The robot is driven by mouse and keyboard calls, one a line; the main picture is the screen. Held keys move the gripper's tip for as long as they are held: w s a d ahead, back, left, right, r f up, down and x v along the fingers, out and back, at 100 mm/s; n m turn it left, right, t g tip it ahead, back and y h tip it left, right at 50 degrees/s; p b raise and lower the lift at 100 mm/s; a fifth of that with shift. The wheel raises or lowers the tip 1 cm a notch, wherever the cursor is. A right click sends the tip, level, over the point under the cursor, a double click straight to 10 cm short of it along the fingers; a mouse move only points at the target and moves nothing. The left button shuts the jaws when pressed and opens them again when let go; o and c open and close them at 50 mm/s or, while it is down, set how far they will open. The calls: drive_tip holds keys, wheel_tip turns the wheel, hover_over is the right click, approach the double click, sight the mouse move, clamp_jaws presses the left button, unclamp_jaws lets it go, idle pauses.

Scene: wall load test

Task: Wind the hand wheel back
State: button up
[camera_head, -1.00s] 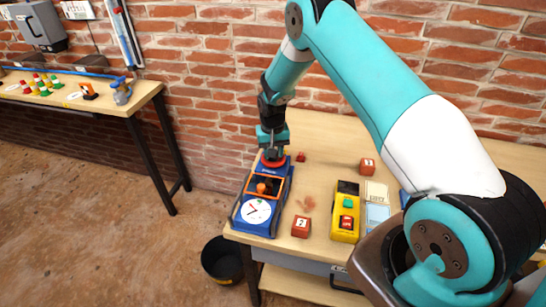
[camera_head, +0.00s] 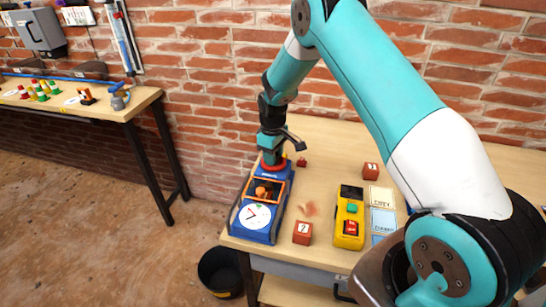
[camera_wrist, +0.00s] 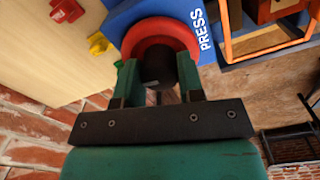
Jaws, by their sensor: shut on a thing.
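The blue press (camera_head: 257,221) stands at the left end of the workbench. It has a white dial (camera_head: 254,217) at its front and an orange frame (camera_head: 266,190) in the middle. The red hand wheel (camera_head: 272,167) is at its back end, mostly covered by my gripper (camera_head: 271,155). In the wrist view, the red ring of the wheel (camera_wrist: 160,28) surrounds a dark hub (camera_wrist: 157,66). The green fingers of my gripper (camera_wrist: 157,75) are shut on that hub, one on each side. The word PRESS shows beside the wheel. The exact dial reading is too small to tell.
A yellow device (camera_head: 348,219), red blocks (camera_head: 303,232) and small cards (camera_head: 382,196) lie right of the press on the workbench. A black bucket (camera_head: 221,272) stands on the floor. A second table (camera_head: 148,99) is at the left. A brick wall is close behind.

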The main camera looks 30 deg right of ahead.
drive_tip(key=shift+r+n, duration=0.1)
drive_tip(key=shift+n, duration=0.5)
drive_tip(key=o, duration=0.9)
wheel_tip(320, 180, up, 17)
drive_tip(key=b, duration=0.3)
drive_tip(key=shift+s+a+r, duration=0.1)
drive_tip(key=shift+r, duration=0.05)
